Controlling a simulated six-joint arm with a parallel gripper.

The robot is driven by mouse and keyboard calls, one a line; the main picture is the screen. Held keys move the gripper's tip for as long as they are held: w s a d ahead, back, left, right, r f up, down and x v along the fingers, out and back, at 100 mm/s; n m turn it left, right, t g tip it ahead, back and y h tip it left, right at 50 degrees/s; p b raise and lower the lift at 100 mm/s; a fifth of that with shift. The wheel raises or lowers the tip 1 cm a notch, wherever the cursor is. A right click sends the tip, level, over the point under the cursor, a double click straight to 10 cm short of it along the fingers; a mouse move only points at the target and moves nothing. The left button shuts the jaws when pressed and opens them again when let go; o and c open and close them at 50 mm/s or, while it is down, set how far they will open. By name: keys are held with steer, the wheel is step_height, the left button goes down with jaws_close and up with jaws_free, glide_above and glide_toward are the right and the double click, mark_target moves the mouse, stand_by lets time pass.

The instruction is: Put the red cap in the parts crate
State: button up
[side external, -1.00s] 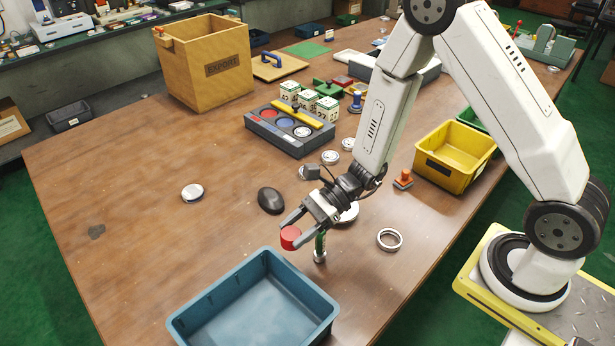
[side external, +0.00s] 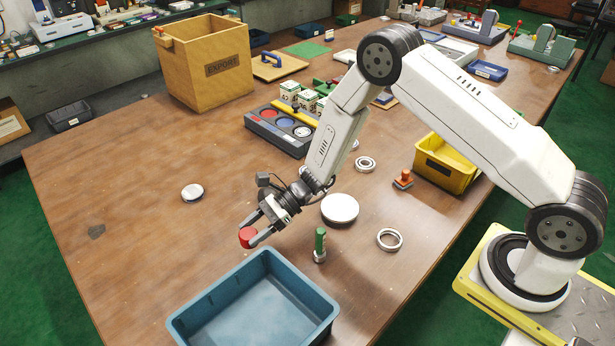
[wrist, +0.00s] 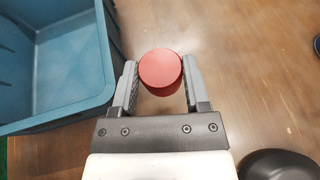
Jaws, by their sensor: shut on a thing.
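The red cap (side external: 247,236) is a small red cylinder. My gripper (side external: 250,238) is shut on it, with a finger on each side; the wrist view shows the red cap (wrist: 161,70) between the fingertips. The parts crate appears to be the open blue crate (side external: 322,300) at the front of the table, and it looks empty. It also shows in the wrist view (wrist: 104,60), left of my gripper. The held cap is behind the crate's far rim in the side view, outside the crate.
A green-handled stamp (side external: 320,245) stands right of my gripper, near the crate's corner. A metal ring (side external: 390,239) and a pale round disc (side external: 340,208) lie farther right. A dark rounded object (wrist: 278,165) is near my gripper. The table's left side is mostly clear.

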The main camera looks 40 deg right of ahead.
mark_target(248, 251)
steer(key=shift+w+a+f, duration=0.15)
steer(key=shift+w+f, duration=0.35)
steer(key=shift+f, duration=0.1)
steer(key=shift+w+a+f, duration=0.15)
steer(key=shift+w+f, duration=0.3)
steer(key=shift+f, duration=0.15)
steer(key=shift+w+a+f, duration=0.2)
steer(key=shift+w+f, duration=0.3)
steer(key=shift+f, duration=1.45)
steer(key=shift+f, duration=0.15)
steer(key=o, duration=1.2)
steer(key=shift+d, duration=0.15)
steer(key=shift+v, duration=3.8)
